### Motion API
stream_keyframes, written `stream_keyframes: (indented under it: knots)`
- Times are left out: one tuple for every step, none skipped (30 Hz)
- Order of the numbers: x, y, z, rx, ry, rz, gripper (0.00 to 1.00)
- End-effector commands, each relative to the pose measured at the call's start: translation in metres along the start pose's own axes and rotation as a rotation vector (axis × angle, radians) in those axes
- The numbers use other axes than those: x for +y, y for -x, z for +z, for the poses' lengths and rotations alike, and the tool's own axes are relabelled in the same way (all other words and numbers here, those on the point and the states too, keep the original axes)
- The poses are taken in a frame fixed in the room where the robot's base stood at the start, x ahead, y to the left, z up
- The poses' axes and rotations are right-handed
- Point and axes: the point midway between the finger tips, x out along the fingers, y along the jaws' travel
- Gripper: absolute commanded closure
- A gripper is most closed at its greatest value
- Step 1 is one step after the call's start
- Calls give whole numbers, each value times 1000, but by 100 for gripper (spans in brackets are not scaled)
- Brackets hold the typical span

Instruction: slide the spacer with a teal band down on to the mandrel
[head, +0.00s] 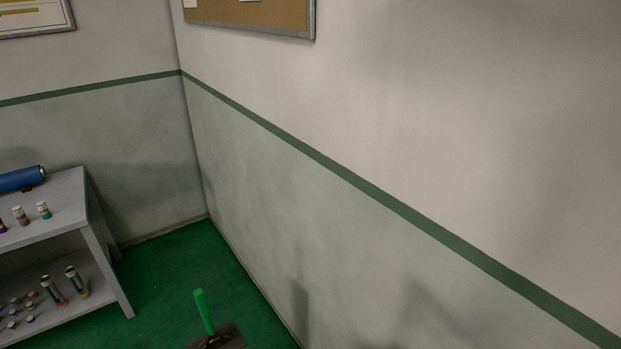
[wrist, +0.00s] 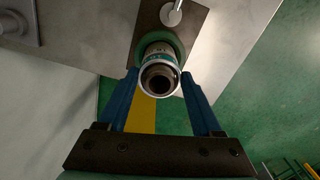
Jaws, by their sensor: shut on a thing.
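In the wrist view my gripper (wrist: 160,79) has its two blue fingers closed on the sides of a short metallic hollow spacer (wrist: 151,63). Its open end faces the camera, and a pale teal tint shows on its side. A green ring (wrist: 177,43) shows just behind the spacer; I cannot tell whether the two touch. No mandrel can be made out for certain in either view. My gripper is outside the head view.
In the wrist view a dark plate (wrist: 196,22) carries a pale round-ended rod (wrist: 173,14). In the head view a grey shelf unit (head: 67,190) holds several small banded cylinders and a blue cylinder (head: 20,179). A green handle (head: 204,311) stands near the wall. Green floor is open between.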

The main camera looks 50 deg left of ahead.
Motion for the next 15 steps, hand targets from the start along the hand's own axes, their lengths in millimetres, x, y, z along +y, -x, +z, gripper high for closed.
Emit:
stream_keyframes:
  knots:
    - [0,-2,0,0,0,0,87]
    - [0,-3,0,0,0,0,87]
    - [0,-4,0,0,0,0,87]
    - [0,-5,0,0,0,0,87]
    - [0,-6,0,0,0,0,87]
    - [0,-6,0,0,0,0,87]
    - [0,-7,0,0,0,0,87]
    - [0,-8,0,0,0,0,87]
    - [0,-9,0,0,0,0,87]
    - [0,-10,0,0,0,0,87]
    - [0,-10,0,0,0,0,87]
    - [0,-11,0,0,0,0,87]
    - [0,-12,0,0,0,0,87]
    - [0,-13,0,0,0,0,87]
    - [0,-12,0,0,0,0,30]
